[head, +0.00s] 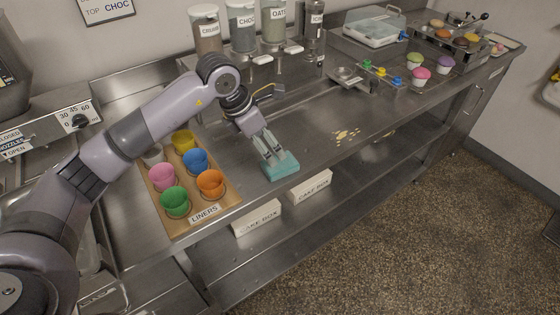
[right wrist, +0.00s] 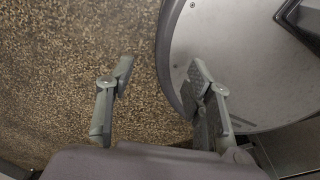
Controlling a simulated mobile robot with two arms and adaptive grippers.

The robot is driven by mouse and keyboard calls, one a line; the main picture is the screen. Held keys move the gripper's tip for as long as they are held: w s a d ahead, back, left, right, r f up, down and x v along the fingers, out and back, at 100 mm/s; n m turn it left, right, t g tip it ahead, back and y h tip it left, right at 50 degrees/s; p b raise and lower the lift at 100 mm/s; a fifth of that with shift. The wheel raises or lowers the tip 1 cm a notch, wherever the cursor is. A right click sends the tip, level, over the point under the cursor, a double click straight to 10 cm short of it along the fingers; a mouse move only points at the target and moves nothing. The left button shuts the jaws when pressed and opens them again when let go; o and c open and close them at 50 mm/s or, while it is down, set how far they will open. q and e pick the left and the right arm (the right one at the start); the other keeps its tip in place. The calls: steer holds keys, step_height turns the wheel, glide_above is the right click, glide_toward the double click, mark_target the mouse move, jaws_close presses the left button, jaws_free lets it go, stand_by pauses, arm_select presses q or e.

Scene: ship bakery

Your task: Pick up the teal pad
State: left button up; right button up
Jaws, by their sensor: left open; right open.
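The teal pad (head: 281,167) lies on the steel counter near its front edge, right of the cup-liner tray. My left gripper (head: 271,153) is over the pad, pointing down, with its fingertips at the pad's upper side. Its jaws are open; I cannot tell whether the fingers touch the pad or straddle it. The fingers hide part of the pad's back side. My right gripper (right wrist: 160,100) shows in the right wrist view, open and empty, above the speckled floor and beside my own round base.
A wooden tray (head: 233,210) labelled LINERS holds several coloured cups just left of the pad. Topping dispensers (head: 243,28) stand behind. Yellow crumbs (head: 346,135) lie to the right on the counter. Cake boxes (head: 257,218) sit on the shelf below. Frosted cupcakes (head: 421,74) stand farther right.

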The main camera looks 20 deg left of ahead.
mark_target(279, 162)
arm_select(q)
steer(key=x, duration=0.3)
steer(key=shift+w+d+f+p, duration=0.1)
steer(key=shift+f+p, duration=0.1)
steer(key=shift+p, duration=0.1)
steer(key=shift+f, duration=0.15)
steer(key=shift+w+d+f+p, duration=0.1)
steer(key=shift+d+f+p, duration=0.1)
steer(key=shift+f+p, duration=0.15)
steer(key=p+x, duration=0.1)
steer(key=x, duration=0.2)
steer(key=shift+w+d+f+p, duration=0.1)
steer(key=shift+f+p, duration=0.15)
steer(key=shift+p, duration=0.05)
steer(key=shift+w+d+f, duration=0.1)
steer(key=shift+f, duration=0.3)
steer(key=shift+c, duration=0.4)
arm_select(e)
steer(key=w+r, duration=0.1)
steer(key=w+a+r, duration=0.1)
steer(key=r, duration=0.1)
steer(key=shift+r, duration=0.15)
arm_select(q)
steer(key=shift+c, duration=1.2)
steer(key=c, duration=0.7)
arm_select(e)
steer(key=shift+w+d, duration=0.15)
steer(key=shift+w, duration=0.05)
